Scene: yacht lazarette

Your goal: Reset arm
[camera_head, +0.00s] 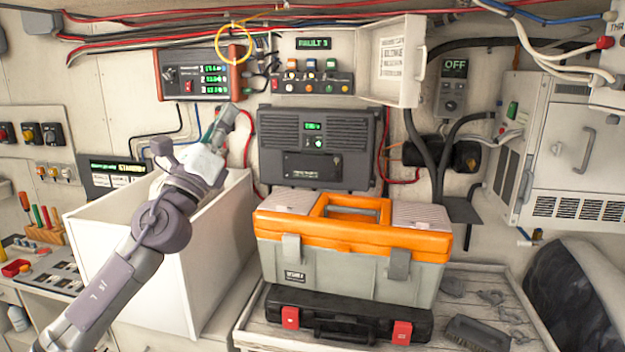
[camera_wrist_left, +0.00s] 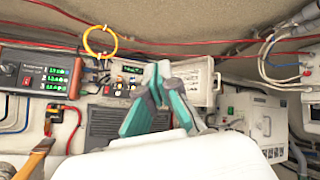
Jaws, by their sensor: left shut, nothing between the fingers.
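My left arm comes in from the lower left in the head view. Its gripper (camera_head: 226,120) is raised in front of the back wall, over the far edge of an open white box (camera_head: 100,255) and left of the dark grey wall unit. In the left wrist view the gripper's teal-padded fingers (camera_wrist_left: 160,72) come together at the tips with nothing between them. The gripper appears to hold and touch nothing. My right gripper is in neither view.
A yellow ring (camera_head: 234,43) hangs on the wall, near a meter (camera_head: 200,73). An open panel door (camera_head: 393,62) juts out.

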